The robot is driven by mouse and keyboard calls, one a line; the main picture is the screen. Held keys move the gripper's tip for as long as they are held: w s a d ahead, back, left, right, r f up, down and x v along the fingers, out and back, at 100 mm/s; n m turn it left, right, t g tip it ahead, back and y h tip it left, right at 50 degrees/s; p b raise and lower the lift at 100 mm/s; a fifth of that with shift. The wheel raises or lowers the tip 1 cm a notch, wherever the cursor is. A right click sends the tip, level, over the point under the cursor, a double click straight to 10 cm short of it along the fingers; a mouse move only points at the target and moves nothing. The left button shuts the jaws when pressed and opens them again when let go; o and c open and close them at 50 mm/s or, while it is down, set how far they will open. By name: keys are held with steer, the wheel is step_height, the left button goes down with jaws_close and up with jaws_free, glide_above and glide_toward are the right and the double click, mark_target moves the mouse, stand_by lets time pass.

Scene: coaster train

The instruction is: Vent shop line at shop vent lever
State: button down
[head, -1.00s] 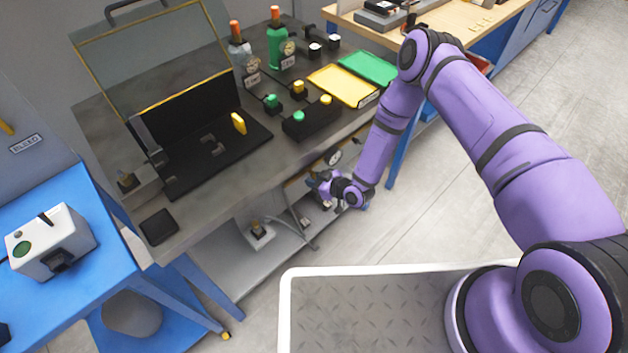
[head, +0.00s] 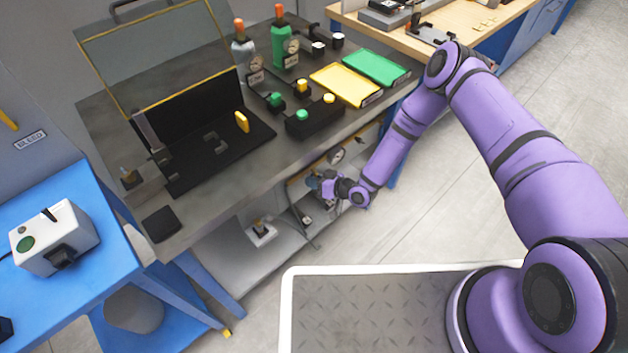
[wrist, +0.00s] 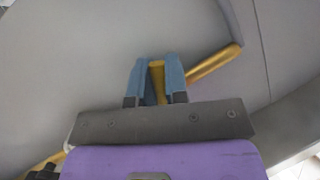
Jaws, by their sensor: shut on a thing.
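My gripper (head: 316,182) reaches under the front edge of the grey bench, close to the pipework above the lower shelf. In the wrist view my gripper (wrist: 157,72) has its two blue fingers closed on a short yellow lever (wrist: 156,70). A yellow pipe (wrist: 215,63) runs off to the upper right behind the fingers. The lever's far end and mounting are hidden by the fingers and the gripper body. In the head view the lever is too small and covered to make out.
A round gauge (head: 336,156) sits beside my gripper under the bench. A small fitting (head: 262,230) stands on the lower shelf (head: 235,262). A blue cart (head: 75,270) is at the left. Open floor lies to the right.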

steer(key=c, duration=1.2)
jaws_free()
steer(key=shift+o, duration=0.2)
steer(key=shift+d, duration=0.1)
steer(key=v, duration=1)
steer(key=shift+s+d+r, duration=0.2)
steer(key=shift+d, duration=0.1)
steer(key=shift+o, duration=0.2)
